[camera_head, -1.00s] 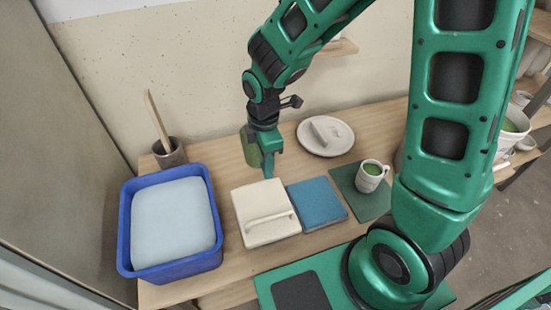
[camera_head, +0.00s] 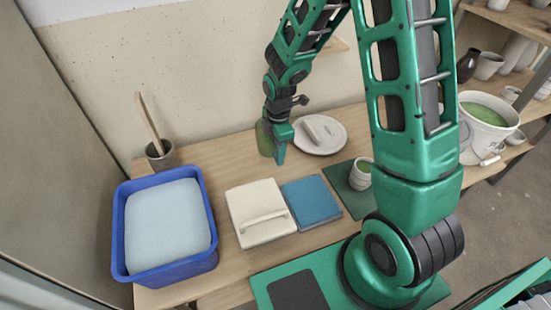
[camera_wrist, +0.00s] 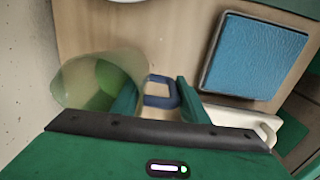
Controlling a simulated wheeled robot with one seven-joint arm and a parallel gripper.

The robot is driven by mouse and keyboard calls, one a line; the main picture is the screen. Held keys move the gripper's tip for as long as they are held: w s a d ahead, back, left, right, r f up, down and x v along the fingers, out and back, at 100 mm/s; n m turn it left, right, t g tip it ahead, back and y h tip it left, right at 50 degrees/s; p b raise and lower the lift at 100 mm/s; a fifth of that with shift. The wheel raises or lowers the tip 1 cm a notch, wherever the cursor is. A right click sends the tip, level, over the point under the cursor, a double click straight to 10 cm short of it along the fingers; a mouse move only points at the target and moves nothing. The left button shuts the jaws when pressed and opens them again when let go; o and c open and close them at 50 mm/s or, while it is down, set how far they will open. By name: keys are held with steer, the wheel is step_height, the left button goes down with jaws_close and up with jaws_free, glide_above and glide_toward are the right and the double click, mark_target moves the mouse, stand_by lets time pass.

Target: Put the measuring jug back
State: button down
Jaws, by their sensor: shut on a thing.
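The measuring jug (camera_head: 263,140) is a see-through, green-tinted vessel. In the head view it hangs at the far side of the table, just left of my gripper (camera_head: 280,152). In the wrist view the jug (camera_wrist: 75,82) lies to the left, with its mouth toward the left edge and green inside it. Its blue handle (camera_wrist: 160,101) is between the fingers of my gripper (camera_wrist: 158,97), which is shut on it. I cannot tell how high the jug is above the table.
A white plate (camera_head: 336,138) with a block lies close right of the gripper. A blue tub (camera_head: 120,215), a pot with sticks (camera_head: 162,158), a cream lidded slab (camera_head: 240,200), a blue pad (camera_head: 312,202) and a mug (camera_head: 360,175) surround it. A glaze bucket (camera_head: 485,140) stands right.

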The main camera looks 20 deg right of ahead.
steer(key=shift+f, duration=1.9)
steer(key=shift+f, duration=0.1)
steer(key=c, duration=1)
jaws_free()
steer(key=shift+c, duration=0.2)
steer(key=r, duration=1.1)
steer(key=shift+s+r, duration=0.25)
steer(key=shift+s, duration=0.05)
steer(key=shift+r, duration=0.35)
